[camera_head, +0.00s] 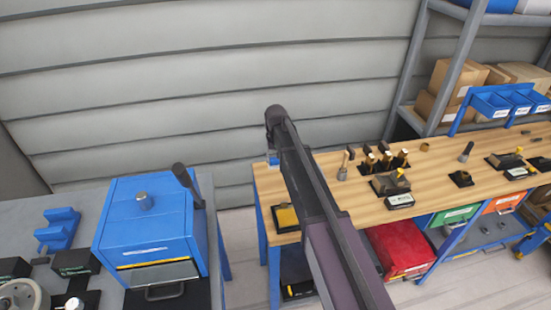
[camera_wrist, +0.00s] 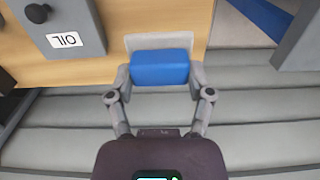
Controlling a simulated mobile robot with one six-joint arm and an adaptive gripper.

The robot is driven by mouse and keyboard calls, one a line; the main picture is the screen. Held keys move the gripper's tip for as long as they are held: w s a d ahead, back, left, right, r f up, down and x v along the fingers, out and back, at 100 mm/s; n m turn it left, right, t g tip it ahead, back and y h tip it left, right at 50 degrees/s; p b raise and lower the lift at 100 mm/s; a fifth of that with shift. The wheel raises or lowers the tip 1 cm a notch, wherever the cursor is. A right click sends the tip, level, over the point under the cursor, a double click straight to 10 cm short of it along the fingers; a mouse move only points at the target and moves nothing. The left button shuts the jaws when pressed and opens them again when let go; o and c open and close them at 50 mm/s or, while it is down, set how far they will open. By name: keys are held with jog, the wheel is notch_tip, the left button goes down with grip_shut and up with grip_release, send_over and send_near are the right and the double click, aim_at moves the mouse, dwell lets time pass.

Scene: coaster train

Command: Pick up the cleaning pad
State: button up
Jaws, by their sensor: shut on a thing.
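The cleaning pad (camera_wrist: 160,67) is a blue block in the middle of the wrist view. The two fingers of my gripper (camera_wrist: 160,82) are shut on it, one at each side. A pale grey piece (camera_wrist: 160,41) shows just beyond the pad, by the edge of the wooden bench top. In the head view a small blue bit, likely the pad (camera_head: 273,160), shows at the bench's far left corner. My arm hides most of my gripper there. I cannot tell whether the pad is clear of the surface.
A grey holder labelled OIL (camera_wrist: 66,30) stands close by in the wrist view. The wooden bench (camera_head: 335,190) carries several tools and a black tray with a yellow piece (camera_head: 286,217). A blue machine box (camera_head: 150,225) stands left, across a gap. A ribbed wall (camera_head: 200,90) rises behind.

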dwell(0.6)
jog(key=o, duration=0.7)
jog(key=shift+c, duration=0.2)
jog(key=c, duration=0.4)
jog(key=shift+s, duration=0.2)
